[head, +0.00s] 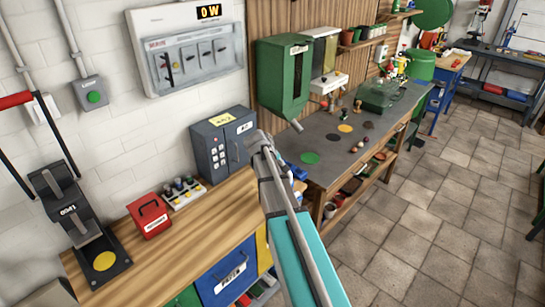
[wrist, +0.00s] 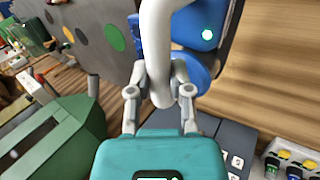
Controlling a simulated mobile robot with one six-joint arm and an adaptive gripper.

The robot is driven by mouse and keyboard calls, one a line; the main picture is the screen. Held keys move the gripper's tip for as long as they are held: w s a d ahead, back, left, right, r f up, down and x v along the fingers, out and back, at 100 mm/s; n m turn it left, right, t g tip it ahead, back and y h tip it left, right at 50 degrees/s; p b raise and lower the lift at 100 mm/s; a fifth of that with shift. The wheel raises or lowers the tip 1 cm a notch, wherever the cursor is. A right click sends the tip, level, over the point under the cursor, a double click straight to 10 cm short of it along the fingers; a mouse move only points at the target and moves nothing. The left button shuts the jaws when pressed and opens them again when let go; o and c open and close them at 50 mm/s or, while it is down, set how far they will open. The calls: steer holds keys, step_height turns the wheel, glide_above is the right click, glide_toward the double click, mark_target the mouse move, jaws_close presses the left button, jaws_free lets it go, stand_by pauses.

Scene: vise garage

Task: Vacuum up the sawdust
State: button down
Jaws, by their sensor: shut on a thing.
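My gripper (wrist: 160,92) is shut on a pale grey tube (wrist: 157,45) in the wrist view, one finger on each side of it. The tube looks like a vacuum hose or nozzle; its far end is not clear. In the head view my arm reaches up from the bottom, with the hand area in front of the near end of the dark grey worktop (head: 325,178). I cannot make out any sawdust for sure in either view.
Coloured discs, such as a green one (head: 310,157), lie on the worktop. A green cabinet (head: 283,78) hangs above it. A grey safe (head: 222,145), a red box (head: 150,216) and a black press (head: 80,225) stand on the wooden counter (head: 185,250). Tiled floor (head: 440,215) at right is clear.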

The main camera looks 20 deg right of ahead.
steer(key=w, duration=0.6)
steer(key=shift+w+a+r, duration=0.15)
steer(key=shift+r, duration=0.1)
